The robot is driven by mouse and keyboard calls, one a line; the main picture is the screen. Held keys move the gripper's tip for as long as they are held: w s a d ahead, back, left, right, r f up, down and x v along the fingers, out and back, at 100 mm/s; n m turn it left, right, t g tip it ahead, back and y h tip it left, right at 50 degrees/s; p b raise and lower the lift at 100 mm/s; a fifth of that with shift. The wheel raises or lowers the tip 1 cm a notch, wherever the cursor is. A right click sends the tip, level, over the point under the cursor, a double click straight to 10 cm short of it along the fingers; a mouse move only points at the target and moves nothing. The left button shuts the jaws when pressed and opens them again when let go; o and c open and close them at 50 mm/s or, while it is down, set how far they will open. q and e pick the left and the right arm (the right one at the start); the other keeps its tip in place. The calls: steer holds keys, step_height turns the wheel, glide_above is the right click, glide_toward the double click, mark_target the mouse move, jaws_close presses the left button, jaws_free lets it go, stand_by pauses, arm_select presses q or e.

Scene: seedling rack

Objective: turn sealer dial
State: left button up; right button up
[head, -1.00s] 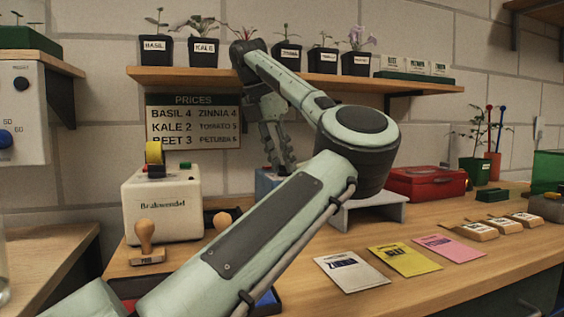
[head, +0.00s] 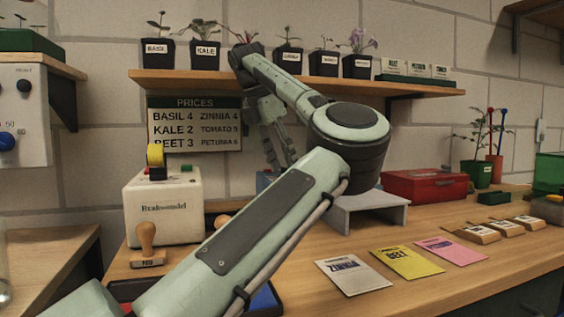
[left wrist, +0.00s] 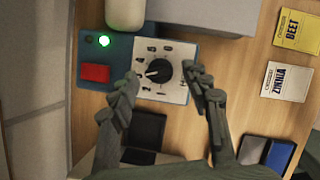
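The sealer's dial (left wrist: 159,71) is a round black knob with a pale pointer mark, on a white numbered plate (left wrist: 176,93). The plate sits on the blue sealer body (left wrist: 93,72), which has a red button (left wrist: 95,73) and a lit green lamp (left wrist: 104,41). In the head view the sealer (head: 264,181) is mostly hidden behind my arm. My left gripper (left wrist: 161,76) is open, with one finger on each side of the dial and a visible gap to the knob. It also shows in the head view (head: 281,162), pointing down. My right gripper is not in view.
A white appliance (head: 163,207) and a wooden stamp (head: 147,245) stand left of the sealer. A grey stand (head: 365,206) and a red box (head: 425,186) are to its right. Seed packets (head: 353,277) lie in front. A plant shelf (head: 300,85) hangs above.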

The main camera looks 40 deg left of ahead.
arm_select(q)
steer(key=v, duration=0.2)
steer(key=shift+s+r, duration=0.15)
steer(key=shift+r, duration=0.2)
steer(key=s+a, duration=0.1)
steer(key=s, duration=1.1)
steer(key=shift+a, duration=0.3)
steer(key=shift+r, duration=0.1)
